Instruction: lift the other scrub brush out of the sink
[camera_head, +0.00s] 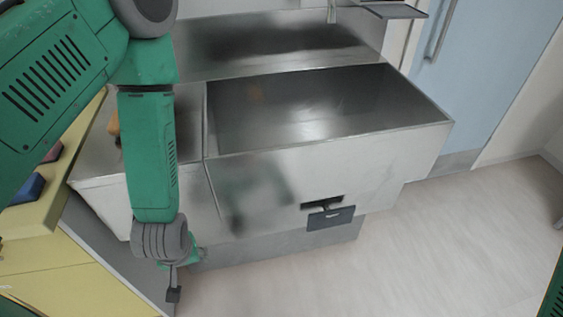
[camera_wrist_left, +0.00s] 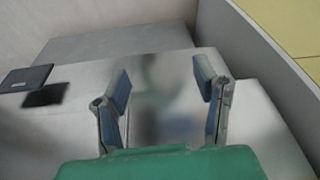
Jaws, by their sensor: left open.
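The steel sink (camera_head: 428,119) fills the middle of the head view. No scrub brush can be clearly made out in its right basin; a faint orange smudge shows on the back wall. A small orange object (camera_head: 113,124) is at the sink's left part, mostly hidden by my left arm; I cannot tell whether it is a brush. My left gripper (camera_head: 174,291) hangs low in front of the sink, below its rim. In the left wrist view the left gripper (camera_wrist_left: 162,86) is open and empty, facing the sink's metal front. My right gripper is out of view.
A yellow counter (camera_head: 30,222) stands at the left with a blue item (camera_head: 27,188) and a pink item (camera_head: 52,152). A dark plate (camera_head: 331,216) juts from the sink's front. A tap (camera_head: 332,12) is at the back. The floor (camera_head: 430,245) at the right is clear.

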